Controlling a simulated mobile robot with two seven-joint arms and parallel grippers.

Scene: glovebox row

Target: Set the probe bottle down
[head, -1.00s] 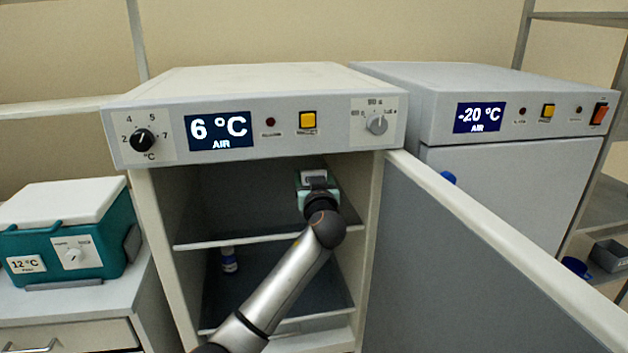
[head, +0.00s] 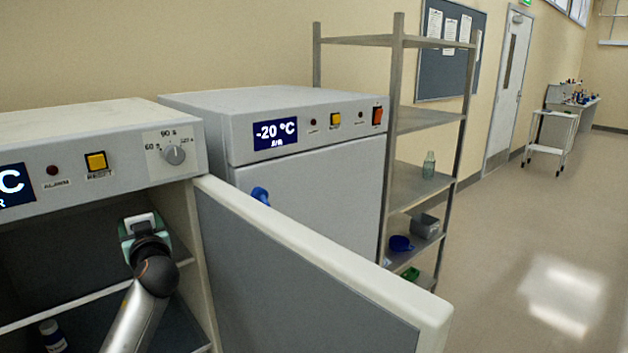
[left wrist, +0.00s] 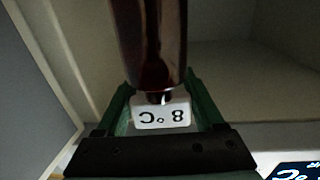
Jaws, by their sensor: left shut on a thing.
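My left gripper (head: 140,226) is inside the open fridge, above the upper shelf (head: 90,296), seen from behind in the head view. The left wrist view shows its green fingers (left wrist: 163,100) shut on the probe bottle (left wrist: 150,45), a dark red-brown bottle. A white tag (left wrist: 160,112) reading "8 °C" upside down shows between the fingers. In the head view the gripper hides the bottle. I cannot tell whether the bottle touches the shelf. My right gripper is not in view.
The open fridge door (head: 330,270) stands to the right of the arm. A small white bottle (head: 52,337) is on the lower shelf. The -20 °C freezer (head: 310,180) is closed. A metal rack (head: 415,120) and open floor lie beyond.

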